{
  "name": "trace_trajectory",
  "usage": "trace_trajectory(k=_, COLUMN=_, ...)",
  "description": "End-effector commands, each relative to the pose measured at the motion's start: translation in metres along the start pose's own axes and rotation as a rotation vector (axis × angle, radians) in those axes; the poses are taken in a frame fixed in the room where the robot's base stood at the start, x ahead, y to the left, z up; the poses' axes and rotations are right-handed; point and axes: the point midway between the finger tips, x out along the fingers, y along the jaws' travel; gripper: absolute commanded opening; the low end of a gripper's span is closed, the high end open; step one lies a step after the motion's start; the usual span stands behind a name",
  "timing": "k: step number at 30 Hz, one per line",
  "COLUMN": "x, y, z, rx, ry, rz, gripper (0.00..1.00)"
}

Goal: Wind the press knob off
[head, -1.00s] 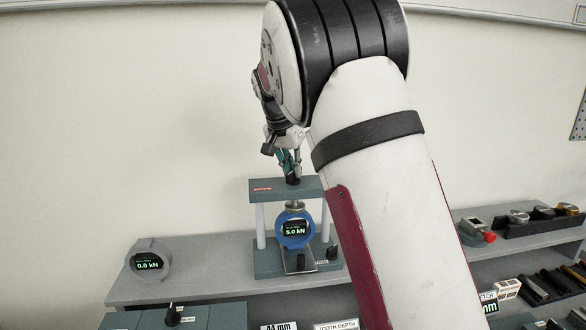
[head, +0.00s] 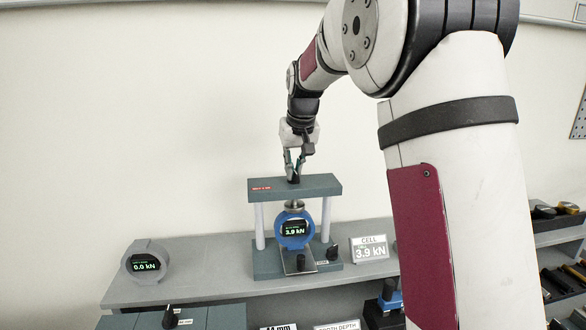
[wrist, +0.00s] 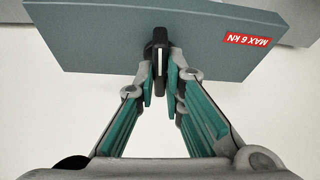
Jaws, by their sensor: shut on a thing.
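The press (head: 325,186) stands on the grey shelf, with a blue round load cell (head: 294,229) under its crossbeam. The cell's display reads 3.9 kN. The black press knob (wrist: 160,52) with a white mark line sits on the crossbeam in the wrist view. My gripper (head: 293,172) points down above the crossbeam in the head view. In the wrist view my gripper (wrist: 161,75) has its two teal-padded fingers on either side of the knob, shut on it.
A grey round gauge (head: 146,262) reading 0.0 kN stands left on the shelf. A sign (head: 369,248) right of the press reads CELL 3.9 kN. A red label on the crossbeam (wrist: 248,39) reads MAX 6 kN. Wall space left of the press is clear.

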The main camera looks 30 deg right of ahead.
Motion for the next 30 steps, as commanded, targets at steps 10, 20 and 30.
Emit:
trace_trajectory(k=10, x=-0.0011, y=0.0008, z=-0.0011, rx=-0.130, ry=0.003, rz=-0.054, gripper=0.00)
trace_trajectory(k=20, x=-0.0013, y=0.0011, z=-0.0010, rx=-0.155, ry=0.002, rz=-0.063, gripper=0.00)
trace_trajectory(k=30, x=-0.0012, y=0.0011, z=-0.0009, rx=-0.154, ry=0.002, rz=-0.063, gripper=0.30)
